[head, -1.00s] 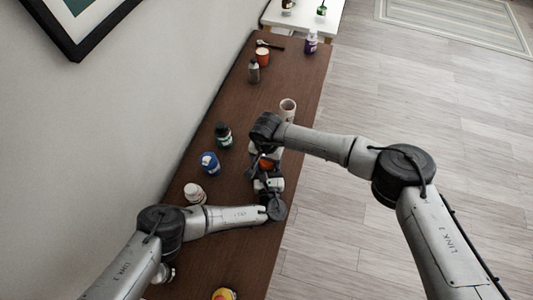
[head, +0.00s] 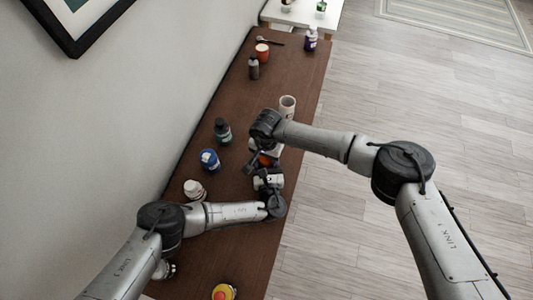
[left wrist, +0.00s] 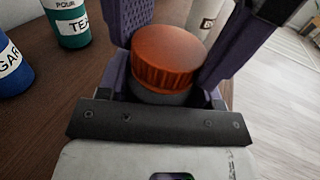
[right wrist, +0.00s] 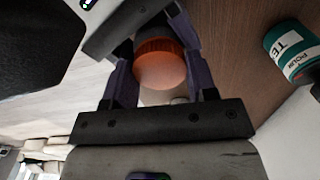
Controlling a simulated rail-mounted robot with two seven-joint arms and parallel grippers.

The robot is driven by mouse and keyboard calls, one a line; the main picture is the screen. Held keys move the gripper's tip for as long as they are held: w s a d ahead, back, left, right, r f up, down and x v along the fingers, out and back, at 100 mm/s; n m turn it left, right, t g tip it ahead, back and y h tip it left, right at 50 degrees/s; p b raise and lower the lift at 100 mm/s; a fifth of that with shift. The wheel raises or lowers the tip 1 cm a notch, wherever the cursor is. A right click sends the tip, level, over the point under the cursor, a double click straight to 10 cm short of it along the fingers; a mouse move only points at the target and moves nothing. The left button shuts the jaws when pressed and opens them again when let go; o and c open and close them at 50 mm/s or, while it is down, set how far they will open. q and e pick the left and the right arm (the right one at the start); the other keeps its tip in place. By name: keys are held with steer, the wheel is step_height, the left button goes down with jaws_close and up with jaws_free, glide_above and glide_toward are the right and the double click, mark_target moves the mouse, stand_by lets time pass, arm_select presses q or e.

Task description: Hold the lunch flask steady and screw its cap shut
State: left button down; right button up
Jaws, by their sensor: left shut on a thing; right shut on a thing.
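The lunch flask has an orange ribbed cap (head: 266,160) and a grey body (left wrist: 165,98). In the head view it is mostly hidden between my two grippers. My left gripper (head: 266,171) comes from the near side and is shut on the flask, its purple fingers around it below the cap. My right gripper (head: 263,153) comes from the far side and is shut on the cap. The cap shows between purple fingers in the left wrist view (left wrist: 167,58) and right wrist view (right wrist: 160,62). It sits on top of the body; any thread gap is hidden.
Left of the grippers stand a green bottle (head: 222,132), a blue jar (head: 209,160) and a white jar (head: 194,190). A pale mug (head: 287,106) stands just beyond my right gripper. A yellow and red container (head: 223,293) stands near. The brown counter's right edge is close.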

steer(key=shift+a+m, duration=0.1)
steer(key=shift+m, duration=1.1)
steer(key=o, duration=1)
steer(key=shift+r, duration=0.15)
steer(key=shift+r, duration=2.15)
